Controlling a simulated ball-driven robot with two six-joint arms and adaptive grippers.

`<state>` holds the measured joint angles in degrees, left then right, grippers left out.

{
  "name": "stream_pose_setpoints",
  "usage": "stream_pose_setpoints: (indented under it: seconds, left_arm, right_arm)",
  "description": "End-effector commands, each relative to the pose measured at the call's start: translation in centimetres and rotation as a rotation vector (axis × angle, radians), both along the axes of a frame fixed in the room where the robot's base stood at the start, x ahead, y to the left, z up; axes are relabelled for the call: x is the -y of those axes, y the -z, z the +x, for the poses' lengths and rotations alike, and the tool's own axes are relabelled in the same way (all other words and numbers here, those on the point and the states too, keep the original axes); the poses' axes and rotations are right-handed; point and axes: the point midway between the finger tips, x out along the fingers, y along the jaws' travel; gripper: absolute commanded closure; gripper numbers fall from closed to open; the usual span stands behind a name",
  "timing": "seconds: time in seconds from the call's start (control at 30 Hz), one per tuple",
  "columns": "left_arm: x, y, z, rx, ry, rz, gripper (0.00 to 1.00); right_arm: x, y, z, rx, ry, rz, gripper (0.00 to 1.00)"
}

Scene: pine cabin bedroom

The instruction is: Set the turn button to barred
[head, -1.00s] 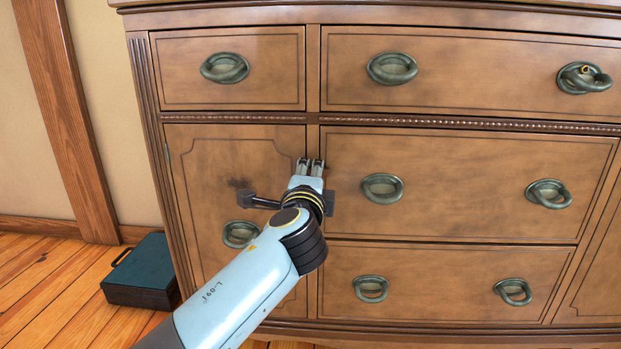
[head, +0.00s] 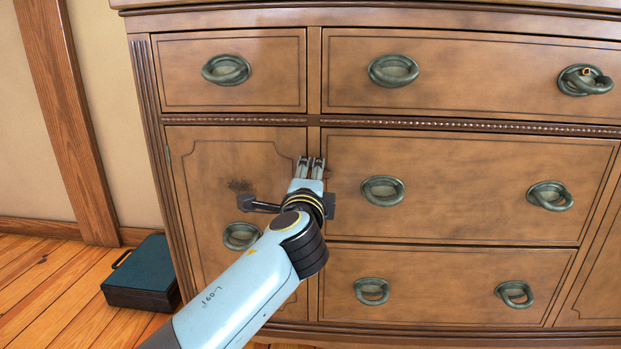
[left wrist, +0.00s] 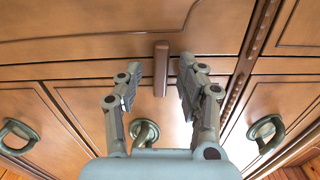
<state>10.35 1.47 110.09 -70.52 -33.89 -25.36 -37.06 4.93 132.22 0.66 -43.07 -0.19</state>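The turn button is a small brown bar (left wrist: 161,68) in the left wrist view. It lies across the seam between the cabinet door (left wrist: 115,20) and the strip beside it. Seen with the dresser upright, its long side runs about level. My left gripper (head: 310,163) is at the door's right edge in the head view, where it hides the button. In the left wrist view its two fingers (left wrist: 158,82) are open, one on each side of the bar, with a gap on both sides. My right gripper is in neither view.
Drawers with ring pulls, such as the middle one (head: 382,190), lie right of the gripper. The door's pull (head: 240,235) is below left, partly near my arm. A dark teal case (head: 142,272) stands on the floor at left.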

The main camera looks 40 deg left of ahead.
Motion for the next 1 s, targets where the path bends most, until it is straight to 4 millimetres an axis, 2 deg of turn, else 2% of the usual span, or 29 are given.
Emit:
stream_pose_setpoints:
  seconds: [0.3, 0.43, 0.6, 1.0]
  left_arm:
    - [2.6, 0.2, -4.4, -0.003, -0.002, -0.006, 0.62]
    - [3.5, 0.2, -5.7, -0.003, -0.001, -0.002, 0.62]
    - [3.8, 0.1, -6.3, -0.002, -0.002, 0.0, 0.62]
    - [3.8, 0.1, -6.3, -0.002, -0.001, 0.0, 0.62]
  right_arm:
    - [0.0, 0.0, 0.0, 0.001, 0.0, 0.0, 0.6]
    - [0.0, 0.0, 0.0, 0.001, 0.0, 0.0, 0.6]
    - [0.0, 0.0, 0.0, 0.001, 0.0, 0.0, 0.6]
    - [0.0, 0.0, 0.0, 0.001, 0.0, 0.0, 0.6]
